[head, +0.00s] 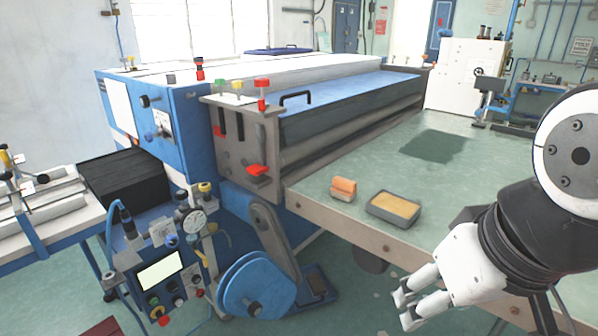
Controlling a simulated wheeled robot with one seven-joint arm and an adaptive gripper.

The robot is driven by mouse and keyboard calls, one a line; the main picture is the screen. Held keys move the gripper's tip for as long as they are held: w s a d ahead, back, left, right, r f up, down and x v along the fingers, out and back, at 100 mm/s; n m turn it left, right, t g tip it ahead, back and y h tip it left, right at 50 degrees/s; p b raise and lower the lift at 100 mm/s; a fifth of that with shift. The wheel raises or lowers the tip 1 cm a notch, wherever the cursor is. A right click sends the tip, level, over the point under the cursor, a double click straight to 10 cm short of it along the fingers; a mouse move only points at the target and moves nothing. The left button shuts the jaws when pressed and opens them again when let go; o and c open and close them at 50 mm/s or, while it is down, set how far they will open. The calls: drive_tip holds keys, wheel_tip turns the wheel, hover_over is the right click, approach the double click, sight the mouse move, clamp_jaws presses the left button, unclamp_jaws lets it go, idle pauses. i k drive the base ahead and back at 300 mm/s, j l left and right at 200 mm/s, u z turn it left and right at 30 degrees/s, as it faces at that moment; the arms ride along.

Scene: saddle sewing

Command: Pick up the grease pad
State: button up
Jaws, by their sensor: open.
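A shallow dark rectangular tray with a flat tan pad (396,205) in it lies on the table (330,213) near its front edge. A small orange-and-tan block (343,189) sits just to its left, apart from it. I cannot tell for sure which of the two is the grease pad. My gripper (404,308) is open and empty at the lower right. Its white fingers point left, in front of the table edge and lower in the picture than the tray. Nothing touches the fingers.
A blue machine with rollers (340,115) runs along the table's left side. Red-topped levers (262,100) stand at its near end. A control box with a screen (160,270) and a blue wheel guard (258,284) are at lower left. The table behind the tray is clear apart from a dark flat patch (433,146).

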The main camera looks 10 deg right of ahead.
sight(346, 189)
drive_tip(key=i+j+z, duration=0.3)
drive_tip(key=i+j, duration=0.15)
drive_tip(key=i+j+z, duration=0.25)
drive_tip(key=i+j, duration=0.2)
drive_tip(key=i+j+z, duration=0.3)
drive_tip(key=j, duration=0.4)
drive_tip(key=i, duration=0.05)
